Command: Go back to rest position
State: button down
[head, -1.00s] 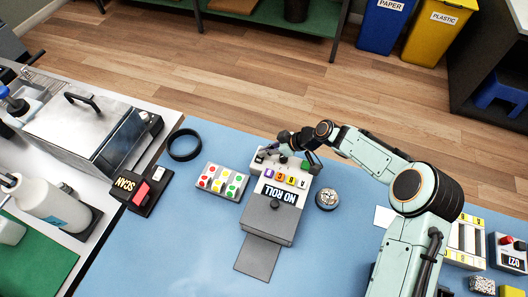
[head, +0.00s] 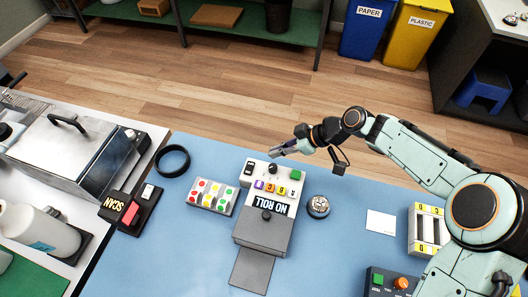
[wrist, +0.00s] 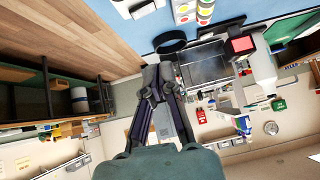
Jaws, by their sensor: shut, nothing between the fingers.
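My gripper (head: 277,153) is shut and empty in the head view. It is raised above the far edge of the blue table, just beyond the label machine (head: 264,234). In the wrist view my gripper (wrist: 152,68) shows its fingers together, pointing toward the far side of the room. The label machine shows "NO ROLL" on its display, with a row of lettered buttons, a green button and black knobs. Nothing touches the gripper.
A panel of coloured buttons (head: 211,197), a black ring (head: 172,161) and a silver bell (head: 318,206) lie on the blue table. A white card (head: 381,222) and a slotted box (head: 428,230) are at right. A scan device (head: 130,210) is at left.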

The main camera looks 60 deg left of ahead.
jog(key=shift+w+d+r, duration=0.2)
jog(key=shift+d+r, duration=0.15)
dwell(0.4)
